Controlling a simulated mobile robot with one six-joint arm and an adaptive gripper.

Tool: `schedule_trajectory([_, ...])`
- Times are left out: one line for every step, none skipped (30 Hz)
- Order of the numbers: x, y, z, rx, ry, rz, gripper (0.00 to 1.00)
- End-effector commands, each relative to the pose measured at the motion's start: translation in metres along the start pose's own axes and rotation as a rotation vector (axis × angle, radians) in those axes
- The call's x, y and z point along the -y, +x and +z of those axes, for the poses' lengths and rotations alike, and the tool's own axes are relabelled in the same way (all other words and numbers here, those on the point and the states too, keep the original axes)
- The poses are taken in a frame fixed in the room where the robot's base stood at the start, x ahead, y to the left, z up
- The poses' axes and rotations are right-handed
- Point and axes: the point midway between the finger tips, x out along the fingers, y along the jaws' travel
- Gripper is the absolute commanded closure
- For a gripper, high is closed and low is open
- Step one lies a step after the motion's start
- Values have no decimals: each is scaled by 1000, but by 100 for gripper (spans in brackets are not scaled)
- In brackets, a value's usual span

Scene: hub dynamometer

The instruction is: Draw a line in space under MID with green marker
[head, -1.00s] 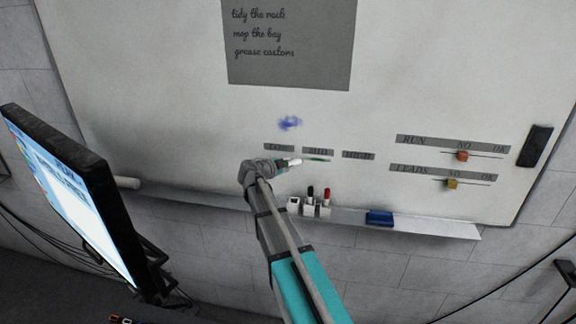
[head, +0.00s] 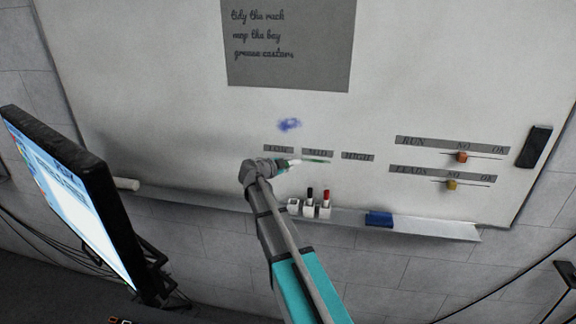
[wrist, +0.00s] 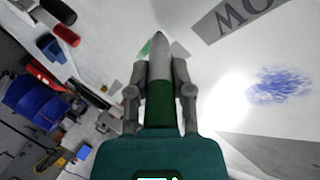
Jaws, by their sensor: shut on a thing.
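My gripper (wrist: 160,72) is shut on the green marker (wrist: 159,108), with one finger on each side of it and its pale tapered end pointing at the board. In the head view my gripper (head: 266,168) is low on the whiteboard, below the LOW label (head: 279,149). The marker's pale end (head: 291,162) points right. A short green line (head: 316,161) lies under the MID label (head: 318,153). A bit of green (wrist: 145,47) shows beside the marker's end in the wrist view. I cannot tell whether the tip touches the board.
The HIGH label (head: 357,156) is right of MID. A blue smudge (head: 289,125) is above the labels. The tray (head: 440,228) below holds a black-capped marker (head: 309,203), a red-capped marker (head: 325,203) and a blue block (head: 379,218). A monitor (head: 75,205) stands left.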

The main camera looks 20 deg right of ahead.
Motion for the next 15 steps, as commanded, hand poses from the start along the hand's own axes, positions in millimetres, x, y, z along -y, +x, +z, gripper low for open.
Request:
schedule_trajectory([0, 1, 0, 0, 0, 0, 100])
schedule_trajectory([1, 1, 0, 0, 0, 0, 100])
schedule_trajectory([1, 1, 0, 0, 0, 0, 100])
schedule_trajectory([1, 2, 0, 0, 0, 0, 100])
schedule_trajectory([1, 2, 0, 0, 0, 0, 100])
schedule_trajectory([1, 2, 1, 0, 0, 0, 100])
schedule_trajectory([2, 2, 1, 0, 0, 0, 100])
schedule_trajectory([2, 3, 1, 0, 0, 0, 100])
schedule_trajectory([2, 3, 1, 0, 0, 0, 100])
schedule_trajectory([2, 3, 1, 0, 0, 0, 100])
schedule_trajectory([2, 4, 1, 0, 0, 0, 100])
schedule_trajectory([2, 4, 1, 0, 0, 0, 100])
schedule_trajectory([3, 4, 1, 0, 0, 0, 100])
schedule_trajectory([3, 4, 1, 0, 0, 0, 100])
schedule_trajectory([2, 4, 1, 0, 0, 0, 100])
